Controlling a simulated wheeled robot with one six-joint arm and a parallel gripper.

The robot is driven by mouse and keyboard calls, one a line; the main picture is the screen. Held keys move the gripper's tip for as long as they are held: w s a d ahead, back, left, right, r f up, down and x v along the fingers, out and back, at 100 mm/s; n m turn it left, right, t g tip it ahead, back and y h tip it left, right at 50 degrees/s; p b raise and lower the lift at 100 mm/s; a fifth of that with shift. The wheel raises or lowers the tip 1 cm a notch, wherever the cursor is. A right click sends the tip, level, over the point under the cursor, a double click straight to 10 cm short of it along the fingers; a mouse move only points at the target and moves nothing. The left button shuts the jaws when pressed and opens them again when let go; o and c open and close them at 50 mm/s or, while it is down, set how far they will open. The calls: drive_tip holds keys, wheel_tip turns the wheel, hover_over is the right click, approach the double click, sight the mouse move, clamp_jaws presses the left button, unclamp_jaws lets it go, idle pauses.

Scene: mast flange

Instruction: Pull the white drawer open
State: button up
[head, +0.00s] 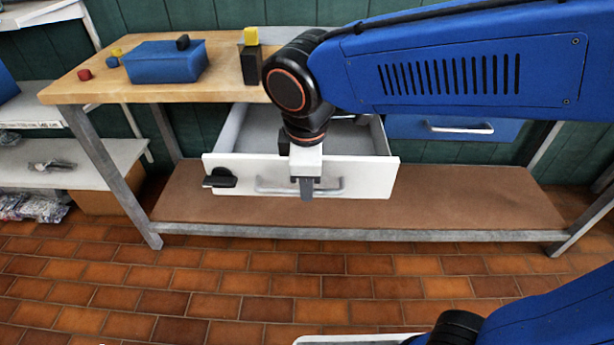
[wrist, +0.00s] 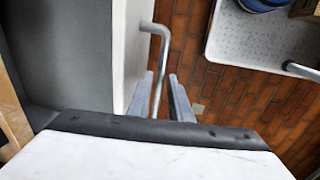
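The white drawer (head: 370,178) stands pulled well out from under the bench, its grey interior showing in the head view. Its front also shows in the wrist view (wrist: 132,45). The grey bar handle (head: 333,188) runs along the front; in the wrist view the handle (wrist: 163,50) passes between my two fingers. My gripper (head: 306,188) points down at the handle's middle. In the wrist view my gripper (wrist: 161,85) is open around the bar, one finger between bar and drawer front, with a gap to the other finger.
A black latch-like piece (head: 219,178) sits on the drawer front's left end. A blue drawer (head: 455,128) is at the right. The wooden benchtop (head: 110,92) holds a blue box (head: 165,66) and small blocks. The brick floor in front is mostly clear.

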drive_tip(key=s+r, duration=0.3)
drive_tip(key=r, duration=1.4)
drive_tip(key=shift+s, duration=0.2)
drive_tip(key=s+d+f+m+t, duration=0.1)
drive_tip(key=d+f+m, duration=0.7)
drive_tip(key=d, duration=0.6)
drive_tip(key=s+d+f+m+t, duration=0.1)
drive_tip(key=d+f+m, duration=0.8)
drive_tip(key=d+f, duration=0.3)
drive_tip(key=d, duration=0.3)
drive_tip(key=shift+s+m+t, duration=0.3)
